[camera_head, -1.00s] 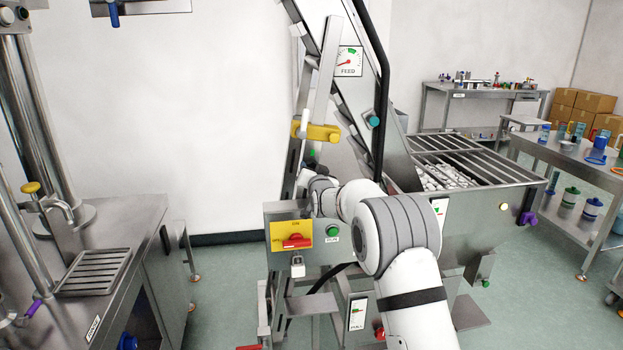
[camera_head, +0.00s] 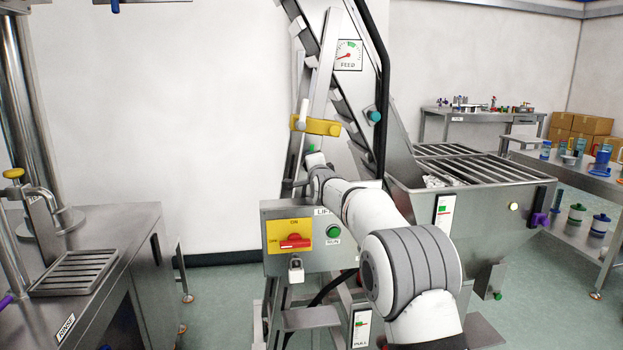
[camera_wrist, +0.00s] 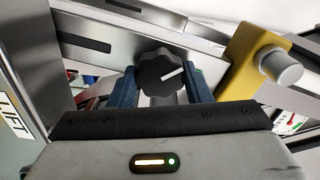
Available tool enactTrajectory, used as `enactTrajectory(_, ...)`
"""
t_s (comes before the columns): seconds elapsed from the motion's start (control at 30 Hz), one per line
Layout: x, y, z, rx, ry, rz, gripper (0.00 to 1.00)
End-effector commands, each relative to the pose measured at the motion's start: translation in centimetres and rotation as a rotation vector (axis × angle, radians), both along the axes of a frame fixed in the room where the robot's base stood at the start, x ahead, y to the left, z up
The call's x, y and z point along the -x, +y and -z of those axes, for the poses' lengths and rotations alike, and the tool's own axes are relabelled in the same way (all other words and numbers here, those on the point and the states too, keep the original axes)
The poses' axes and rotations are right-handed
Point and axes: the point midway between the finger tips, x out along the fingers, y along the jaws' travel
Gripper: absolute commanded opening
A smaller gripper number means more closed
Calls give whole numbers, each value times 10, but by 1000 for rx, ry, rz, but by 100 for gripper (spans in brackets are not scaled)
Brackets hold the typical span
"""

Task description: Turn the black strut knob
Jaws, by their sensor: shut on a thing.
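The black strut knob (camera_wrist: 161,75) is a scalloped dark knob with a white pointer line, in the middle of the wrist view. The two blue fingers of my gripper (camera_wrist: 160,90) stand on either side of it and are shut on it. The pointer line slants up to the right. Behind the knob is a slotted metal strut (camera_wrist: 100,45). In the head view my arm reaches to the elevator frame, and the arm hides the knob and fingertips there.
A yellow bracket (camera_head: 316,125) crosses the strut just above; in the wrist view it is close at right, with a grey round end (camera_wrist: 281,67). Below is the control box with a red and yellow switch (camera_head: 289,237) and green button (camera_head: 333,231). The hopper (camera_head: 490,205) stands at right.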

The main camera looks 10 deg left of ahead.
Motion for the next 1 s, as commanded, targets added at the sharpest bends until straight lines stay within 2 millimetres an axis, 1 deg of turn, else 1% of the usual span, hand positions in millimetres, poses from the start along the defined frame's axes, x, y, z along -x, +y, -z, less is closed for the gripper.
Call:
enactTrajectory(0.03, 0, 0, 7, -45, 12, 1, 22)
enactTrajectory(0.6, 0, 0, 4, -548, 159, 0, 22)
enactTrajectory(0.8, 0, 0, 4, -682, 200, 1, 22)
enactTrajectory(1.0, 0, 0, 4, -769, 225, 1, 22)
